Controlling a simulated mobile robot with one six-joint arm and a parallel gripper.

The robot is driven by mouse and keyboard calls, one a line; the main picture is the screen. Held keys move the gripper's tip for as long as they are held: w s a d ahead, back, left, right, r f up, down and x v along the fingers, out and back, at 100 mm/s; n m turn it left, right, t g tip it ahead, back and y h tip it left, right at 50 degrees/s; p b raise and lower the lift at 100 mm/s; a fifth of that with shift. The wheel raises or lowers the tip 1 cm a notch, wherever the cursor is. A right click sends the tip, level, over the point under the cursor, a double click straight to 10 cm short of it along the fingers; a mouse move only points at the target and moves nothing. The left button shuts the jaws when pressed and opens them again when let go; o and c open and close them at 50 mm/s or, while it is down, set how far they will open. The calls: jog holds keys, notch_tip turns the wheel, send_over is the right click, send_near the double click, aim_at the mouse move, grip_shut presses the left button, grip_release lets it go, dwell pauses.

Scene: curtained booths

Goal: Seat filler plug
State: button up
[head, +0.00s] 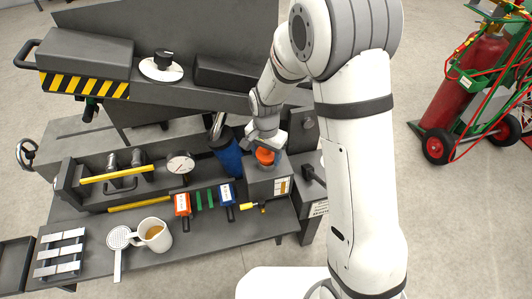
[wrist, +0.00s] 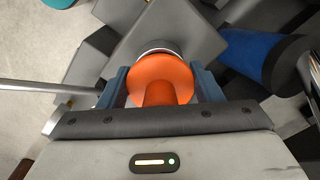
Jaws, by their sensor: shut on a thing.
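The orange filler plug (wrist: 162,76) is between the two blue-grey fingers of my gripper (wrist: 160,90) in the wrist view. My gripper is shut on it. In the head view the plug (head: 265,156) shows as an orange cap right at the top of a grey box-shaped reservoir (head: 264,187), under my gripper (head: 266,148). In the wrist view a dark ring or neck (wrist: 158,46) shows just beyond the plug. I cannot tell whether the plug is in the neck or just above it.
A blue cylinder (head: 228,156) stands close left of the reservoir. A gauge (head: 180,163), a mug (head: 154,235) with brown liquid and a white perforated scoop (head: 118,240) are on the bench further left. A red gas cylinder (head: 448,88) on a cart stands at right, beyond open floor.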

jog(key=shift+f+b, duration=0.8)
jog(key=shift+f, duration=0.45)
jog(key=o, duration=1)
jog(key=shift+o, duration=0.2)
jog(key=shift+r, duration=0.15)
notch_tip(320, 180, up, 7)
jog(key=shift+r+p, duration=0.1)
jog(key=shift+p, duration=0.4)
jog(key=shift+r, duration=0.25)
